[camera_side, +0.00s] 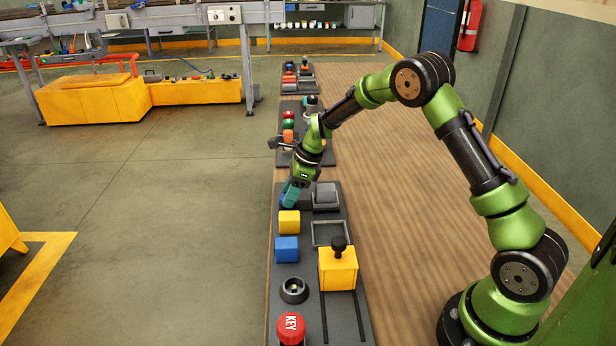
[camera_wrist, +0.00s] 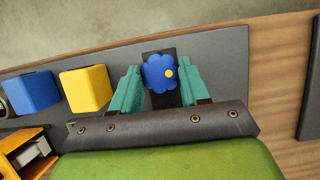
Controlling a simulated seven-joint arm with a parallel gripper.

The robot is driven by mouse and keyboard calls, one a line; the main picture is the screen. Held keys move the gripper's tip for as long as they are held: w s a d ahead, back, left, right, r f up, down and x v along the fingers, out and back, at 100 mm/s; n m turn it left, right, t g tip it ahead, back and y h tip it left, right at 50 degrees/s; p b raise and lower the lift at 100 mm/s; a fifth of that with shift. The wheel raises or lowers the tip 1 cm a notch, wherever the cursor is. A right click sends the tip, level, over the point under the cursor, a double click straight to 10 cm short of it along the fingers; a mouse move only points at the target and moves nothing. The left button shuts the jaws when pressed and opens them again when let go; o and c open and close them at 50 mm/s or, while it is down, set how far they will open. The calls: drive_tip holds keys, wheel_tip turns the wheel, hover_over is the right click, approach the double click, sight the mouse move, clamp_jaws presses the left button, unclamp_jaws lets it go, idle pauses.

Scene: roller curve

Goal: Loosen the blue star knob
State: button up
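The blue star knob (camera_wrist: 158,73) shows in the wrist view, with a yellow dot on its right side and a dark block behind it. My gripper (camera_wrist: 160,76) has its two teal fingers spread, one on each side of the knob. A gap shows between the knob and each finger, so the gripper looks open and holds nothing. In the side view my gripper (camera_side: 291,195) points down at the far end of the near dark panel. The knob is hard to make out there, largely hidden by the fingers.
A yellow cube (camera_side: 289,222) and a blue cube (camera_side: 287,249) stand on the near panel beside my gripper. A yellow box with a black knob (camera_side: 338,267), a round dark socket (camera_side: 293,290) and a red KEY knob (camera_side: 291,328) sit closer to the camera. More panels lie behind.

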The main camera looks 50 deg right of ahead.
drive_tip(key=shift+c, duration=1.3)
drive_tip(key=shift+n, duration=0.3)
drive_tip(key=n+g, duration=0.1)
drive_tip(key=n, duration=0.2)
drive_tip(key=n+g+y, duration=0.1)
drive_tip(key=n, duration=0.2)
drive_tip(key=shift+w+d, duration=0.1)
drive_tip(key=shift+w, duration=0.1)
drive_tip(key=n+g, duration=0.2)
drive_tip(key=n, duration=0.2)
drive_tip(key=shift+w+f+n, duration=0.1)
drive_tip(key=shift+n, duration=0.3)
drive_tip(key=n+g, duration=0.1)
drive_tip(key=n, duration=0.2)
drive_tip(key=shift+w+n, duration=0.1)
drive_tip(key=shift+n, duration=0.2)
drive_tip(key=n+g+h, duration=0.1)
drive_tip(key=n, duration=0.2)
drive_tip(key=n+g+h, duration=0.1)
drive_tip(key=n, duration=0.2)
drive_tip(key=shift+w+a, duration=0.1)
drive_tip(key=shift+a, duration=0.1)
drive_tip(key=n+h, duration=0.1)
drive_tip(key=n, duration=0.2)
drive_tip(key=n+h, duration=0.1)
drive_tip(key=n, duration=0.1)
drive_tip(key=shift+a+f+n+g, duration=0.1)
drive_tip(key=shift+n+g, duration=0.3)
